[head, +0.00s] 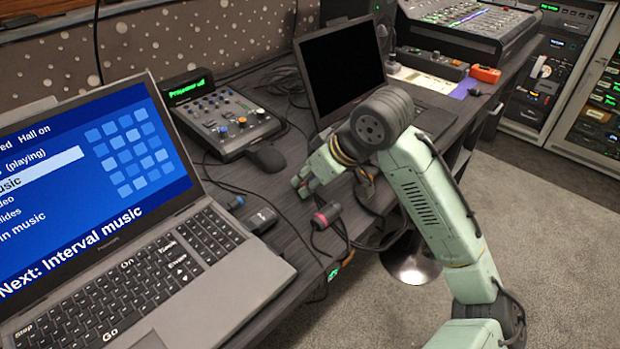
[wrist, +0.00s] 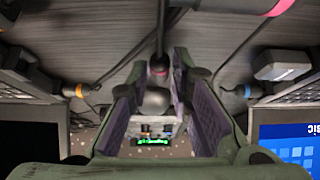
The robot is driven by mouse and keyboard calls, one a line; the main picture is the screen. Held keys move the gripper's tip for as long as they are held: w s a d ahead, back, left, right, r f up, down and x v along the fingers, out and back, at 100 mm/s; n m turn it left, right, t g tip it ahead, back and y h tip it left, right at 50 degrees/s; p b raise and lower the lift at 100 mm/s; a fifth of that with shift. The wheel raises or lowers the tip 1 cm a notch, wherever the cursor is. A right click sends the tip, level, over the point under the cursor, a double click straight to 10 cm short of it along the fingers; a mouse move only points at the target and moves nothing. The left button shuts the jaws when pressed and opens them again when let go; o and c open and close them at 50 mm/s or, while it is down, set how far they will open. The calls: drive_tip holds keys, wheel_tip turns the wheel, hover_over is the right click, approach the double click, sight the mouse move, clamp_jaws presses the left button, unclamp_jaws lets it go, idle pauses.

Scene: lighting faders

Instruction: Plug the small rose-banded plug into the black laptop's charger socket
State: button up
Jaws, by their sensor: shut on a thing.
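The black laptop (head: 342,68) stands open with a dark screen at the back of the desk. It also shows at the left edge of the wrist view (wrist: 30,140). Its charger socket cannot be made out. My gripper (head: 305,184) is low over the desk, in front of the laptop and to its left. In the wrist view my gripper (wrist: 160,68) is shut on the small rose-banded plug (wrist: 158,70), whose dark cable runs up the picture. In the head view the gripper hides this plug.
A larger rose-banded connector (head: 326,215) lies near the desk's front edge. An orange-banded plug (wrist: 80,90) lies near the black laptop. A mouse (head: 267,158) and loose cables lie between the laptops.

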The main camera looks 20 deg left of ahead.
clamp_jaws()
wheel_tip(320, 180, up, 5)
drive_tip(key=p, duration=0.5)
drive_tip(key=shift+r, duration=0.1)
